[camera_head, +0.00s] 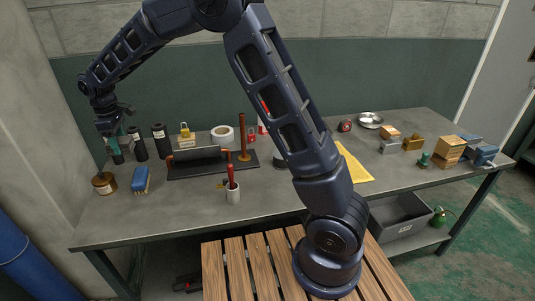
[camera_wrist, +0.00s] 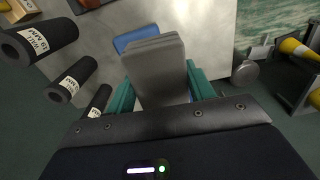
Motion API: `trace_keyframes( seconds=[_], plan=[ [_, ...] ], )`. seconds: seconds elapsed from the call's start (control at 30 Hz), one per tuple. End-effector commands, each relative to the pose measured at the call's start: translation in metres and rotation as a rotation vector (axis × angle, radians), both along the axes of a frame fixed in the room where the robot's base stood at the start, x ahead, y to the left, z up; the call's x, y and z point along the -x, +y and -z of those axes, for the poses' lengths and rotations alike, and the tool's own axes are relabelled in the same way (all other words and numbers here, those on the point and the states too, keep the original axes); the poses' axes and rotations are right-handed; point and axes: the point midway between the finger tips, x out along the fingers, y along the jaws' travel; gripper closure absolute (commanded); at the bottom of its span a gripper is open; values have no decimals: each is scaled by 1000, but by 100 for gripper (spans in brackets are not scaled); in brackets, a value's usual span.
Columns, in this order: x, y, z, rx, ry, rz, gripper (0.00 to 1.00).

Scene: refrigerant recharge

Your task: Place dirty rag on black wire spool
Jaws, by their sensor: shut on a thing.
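My gripper (camera_head: 113,146) is at the far left of the bench, close to a row of black cylinders. In the wrist view its teal fingers (camera_wrist: 162,88) are on either side of a flat grey layered thing (camera_wrist: 155,65), which they grip. It looks like folded cloth and may be the dirty rag. I cannot pick out the black wire spool for sure. A dark round thing (camera_head: 280,161) shows partly behind my arm. A yellow flat cloth or sheet (camera_head: 353,164) lies right of my arm.
Black labelled cylinders (camera_head: 160,141) stand beside my gripper and show at the left of the wrist view (camera_wrist: 70,77).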

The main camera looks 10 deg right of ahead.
Motion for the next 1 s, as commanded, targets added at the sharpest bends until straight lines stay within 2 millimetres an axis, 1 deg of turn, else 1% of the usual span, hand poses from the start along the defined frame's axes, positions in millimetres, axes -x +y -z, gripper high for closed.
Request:
trace_keyframes(
  seconds=[0.03, 0.17, 0.2, 0.37, 0.5, 0.57, 0.6, 0.67, 0.73, 0.77, 0.8, 0.87, 0.9, 0.97, 1.0],
  plan=[
    [-15, -21, -4, -1, -1, 50, 70],
    [-44, -68, -11, 0, -1, 166, 70],
    [-52, -82, -13, -1, -1, 202, 70],
    [-80, -142, -20, -1, -2, 347, 70],
    [-99, -196, -26, -1, -2, 473, 70],
    [-105, -219, -28, -1, -2, 527, 70],
    [-108, -234, -30, 0, -2, 562, 70],
    [-113, -257, -32, 0, -2, 617, 70],
    [-118, -284, -34, 0, -3, 681, 70],
    [-119, -295, -35, 0, -3, 707, 70],
    [-121, -310, -36, 1, -3, 743, 70],
    [-122, -332, -38, 1, -3, 798, 70],
    [-123, -348, -39, 1, -3, 834, 70],
    [-123, -370, -41, 0, -3, 889, 70],
    [-122, -384, -41, 1, -2, 924, 70]
  ],
)
